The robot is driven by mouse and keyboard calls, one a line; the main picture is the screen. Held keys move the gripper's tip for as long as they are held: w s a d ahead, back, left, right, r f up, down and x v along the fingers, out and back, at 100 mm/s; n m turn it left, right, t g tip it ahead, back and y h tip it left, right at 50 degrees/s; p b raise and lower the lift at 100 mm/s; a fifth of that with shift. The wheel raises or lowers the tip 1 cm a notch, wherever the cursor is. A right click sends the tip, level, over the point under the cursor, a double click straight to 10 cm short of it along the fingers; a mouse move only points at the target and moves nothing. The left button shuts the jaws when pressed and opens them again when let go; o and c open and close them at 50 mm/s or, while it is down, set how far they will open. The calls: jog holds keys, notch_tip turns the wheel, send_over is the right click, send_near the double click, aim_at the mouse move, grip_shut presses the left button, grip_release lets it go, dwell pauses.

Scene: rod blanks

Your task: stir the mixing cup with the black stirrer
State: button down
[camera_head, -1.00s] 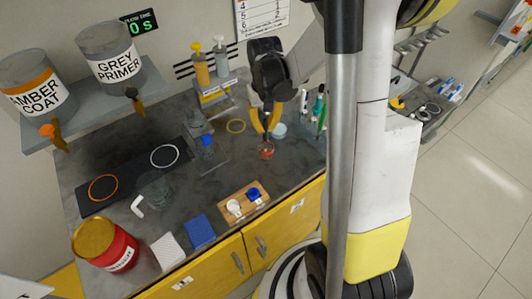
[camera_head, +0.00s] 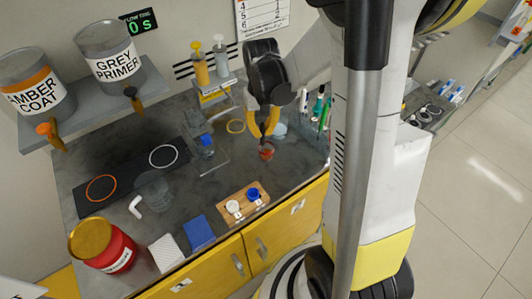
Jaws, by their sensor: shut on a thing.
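My gripper (camera_head: 264,131), with yellow fingers, points down at the back right of the dark worktop. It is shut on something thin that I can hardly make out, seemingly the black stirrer. Directly under the fingertips is a small cup with reddish contents (camera_head: 267,152), seemingly the mixing cup. The fingertips are at or just above its rim. I cannot tell whether the stirrer's lower end is in the contents.
A clear jug (camera_head: 152,186), a red can (camera_head: 108,250), a blue pad (camera_head: 199,232) and a wooden tray (camera_head: 233,216) stand left and in front. Pump bottles (camera_head: 201,70) stand behind. Green and dark markers (camera_head: 318,108) stand close right. Paint tanks (camera_head: 110,60) overhang the left.

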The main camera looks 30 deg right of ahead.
jog(key=shift+d, duration=0.65)
jog(key=shift+r+p, duration=2.1)
jog(key=shift+r, duration=0.8)
